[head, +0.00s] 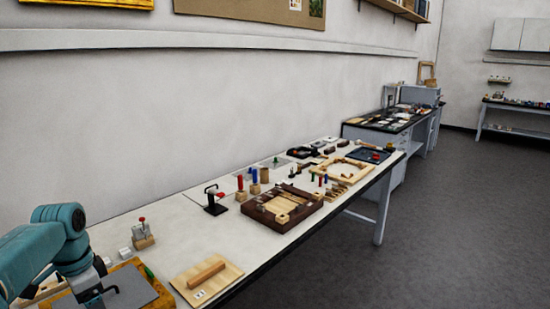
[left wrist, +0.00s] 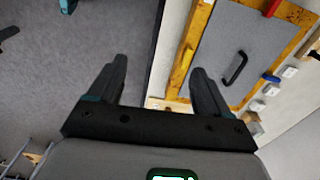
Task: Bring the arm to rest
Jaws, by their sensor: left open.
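My left arm (head: 50,248) comes in from the left in the head view, bent over the near end of the long workbench (head: 150,210). In the left wrist view my left gripper (left wrist: 158,68) is open, with its two dark fingers wide apart and nothing between them. The fingers are beside the bench edge and a gilt frame (left wrist: 190,38) with a grey panel (left wrist: 222,40) and a black handle (left wrist: 236,67). The arm partly hides the frame in the head view. My right gripper is not in view.
A wooden board with a round bar (head: 205,274) lies at the bench's near edge. A dark wooden tray (head: 262,218) and a black clamp stand (head: 214,200) stand farther along. Grey floor (head: 440,230) is clear to the right.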

